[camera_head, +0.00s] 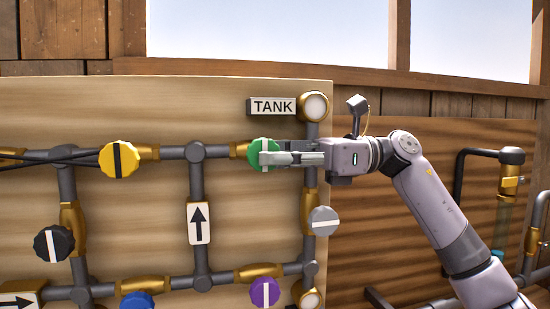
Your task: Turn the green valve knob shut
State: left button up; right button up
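My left gripper is not in view.
Other knobs on the board are yellow (120,159), black (53,244), grey (323,221), purple (265,292) and blue (137,301). More pipes (511,157) stand at the right.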

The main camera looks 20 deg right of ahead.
jog(key=shift+o, duration=1.1)
jog(key=d, duration=1.2)
jog(key=shift+f, duration=0.15)
